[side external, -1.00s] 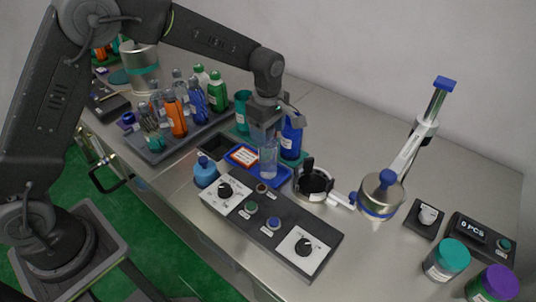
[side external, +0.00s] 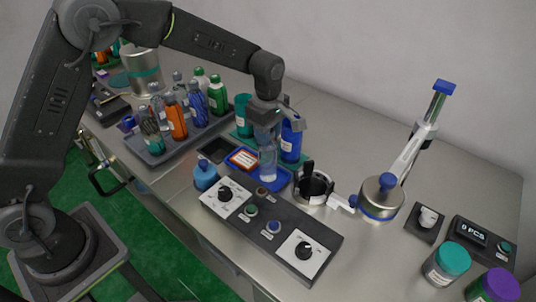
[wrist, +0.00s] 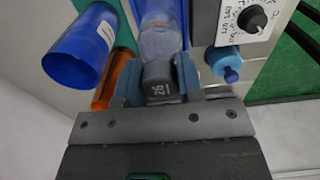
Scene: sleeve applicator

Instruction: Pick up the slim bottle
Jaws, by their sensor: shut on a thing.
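The slim bottle (side external: 267,163) is clear with a pale blue tint and stands about upright over the blue tray (side external: 277,179). My gripper (side external: 266,118) points down at its top and is shut on it. In the wrist view the dark cap (wrist: 160,80), marked 26, sits between my two fingers (wrist: 158,84), with the clear bottle body (wrist: 160,38) beyond it. I cannot tell whether the bottle's base touches the tray.
A squat blue bottle (side external: 205,174) and a control panel (side external: 270,215) are in front. A black ring holder (side external: 314,185) is to the right. A bottle rack (side external: 160,150) is at left.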

